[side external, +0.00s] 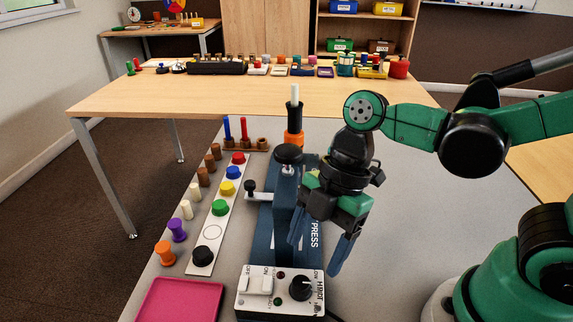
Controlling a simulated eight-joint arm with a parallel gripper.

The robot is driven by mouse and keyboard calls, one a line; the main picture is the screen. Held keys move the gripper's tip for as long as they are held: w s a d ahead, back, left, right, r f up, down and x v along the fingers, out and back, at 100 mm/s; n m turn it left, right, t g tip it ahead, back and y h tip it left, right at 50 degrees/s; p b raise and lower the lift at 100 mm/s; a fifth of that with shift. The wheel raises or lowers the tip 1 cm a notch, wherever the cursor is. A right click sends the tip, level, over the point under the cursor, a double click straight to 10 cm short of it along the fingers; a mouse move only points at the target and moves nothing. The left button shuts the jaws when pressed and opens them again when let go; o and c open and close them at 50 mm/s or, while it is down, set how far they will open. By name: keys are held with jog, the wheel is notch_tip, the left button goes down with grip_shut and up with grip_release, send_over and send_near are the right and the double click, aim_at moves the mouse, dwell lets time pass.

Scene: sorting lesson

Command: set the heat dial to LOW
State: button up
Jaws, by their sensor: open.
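The heat dial (300,287) is a black round knob on the right part of a white control panel (258,303), low in the side external view. Lettering around it includes LOW at its upper right and HIGH to its right; its pointer setting is too small to tell. The panel sits at the near end of a blue machine marked PRESS (285,222). My gripper (314,256) is open and empty, with blue fingers pointing down. In the picture it is above and slightly right of the dial, apart from it.
White switches (259,284) stand left of the dial. A pink tray (181,300) lies at the lower left. A white strip (212,232) holds several coloured knobs, with loose pegs such as an orange one (165,252) beside it. The press's column and black-topped post (288,154) stand close to my gripper.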

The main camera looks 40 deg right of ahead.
aim_at(301, 282)
notch_tip(301, 282, up, 5)
jog(key=a+f+h, duration=0.1)
jog(key=f+h, duration=0.1)
jog(key=h, duration=0.1)
jog(key=a+f+m+h, duration=0.1)
jog(key=f, duration=0.1)
jog(key=shift+s+a+h, duration=0.1)
jog(key=shift+a+h, duration=0.2)
jog(key=shift+f, duration=3.15)
grip_shut()
